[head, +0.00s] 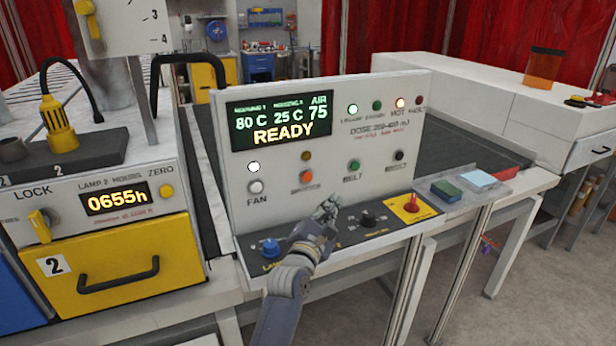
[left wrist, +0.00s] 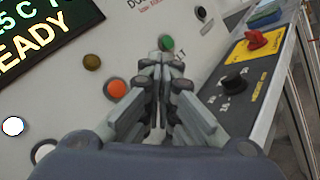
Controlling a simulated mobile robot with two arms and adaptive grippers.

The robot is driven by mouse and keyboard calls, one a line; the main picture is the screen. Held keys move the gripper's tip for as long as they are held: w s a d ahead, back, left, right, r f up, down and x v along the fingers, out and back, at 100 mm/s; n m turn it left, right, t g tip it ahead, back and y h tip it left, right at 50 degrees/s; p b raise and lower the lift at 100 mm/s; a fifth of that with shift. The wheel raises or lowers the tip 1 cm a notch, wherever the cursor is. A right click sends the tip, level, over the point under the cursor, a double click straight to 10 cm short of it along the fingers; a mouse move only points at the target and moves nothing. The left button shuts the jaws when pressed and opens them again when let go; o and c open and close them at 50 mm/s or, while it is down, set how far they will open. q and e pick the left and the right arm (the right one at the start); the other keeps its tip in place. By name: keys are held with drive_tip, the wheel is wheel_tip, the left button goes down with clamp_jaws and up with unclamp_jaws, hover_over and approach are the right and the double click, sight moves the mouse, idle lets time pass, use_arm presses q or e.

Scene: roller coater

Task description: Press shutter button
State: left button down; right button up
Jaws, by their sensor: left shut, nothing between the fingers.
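The white control panel (head: 280,160) has a row of push buttons. The orange button (head: 306,176) has a label too small to read, so I cannot tell for sure that it is the shutter button. It also shows in the left wrist view (left wrist: 115,89), left of the fingers. My left gripper (head: 328,208) is shut and empty, in front of the panel, below and right of the orange button. In the left wrist view its fingertips (left wrist: 165,60) point toward the panel just below the green button (left wrist: 166,43). The right gripper is not in view.
A white fan button (head: 255,187), the green belt button (head: 353,165) and a black button (head: 399,155) share the panel. The sloped ledge below bears a blue knob (head: 270,247), a black knob (head: 368,220) and a red switch (head: 411,205). The display (head: 283,122) reads READY.

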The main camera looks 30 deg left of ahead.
sight(307, 177)
use_arm(q)
drive_tip(key=shift+w+a+r+n, duration=0.1)
drive_tip(key=shift+a+r+n, duration=0.1)
drive_tip(key=shift+r+n, duration=0.4)
drive_tip(key=shift+w, duration=0.1)
drive_tip(key=shift+w+a+b, duration=1.15)
drive_tip(key=shift+w+a, duration=0.25)
drive_tip(key=shift+a, duration=0.3)
drive_tip(key=shift+w+a+b, duration=1.1)
drive_tip(key=shift+w+a, duration=0.3)
drive_tip(key=shift+a, duration=0.25)
drive_tip(key=shift+w+a, duration=0.1)
drive_tip(key=shift+w+a, duration=0.15)
drive_tip(key=shift+a, duration=0.05)
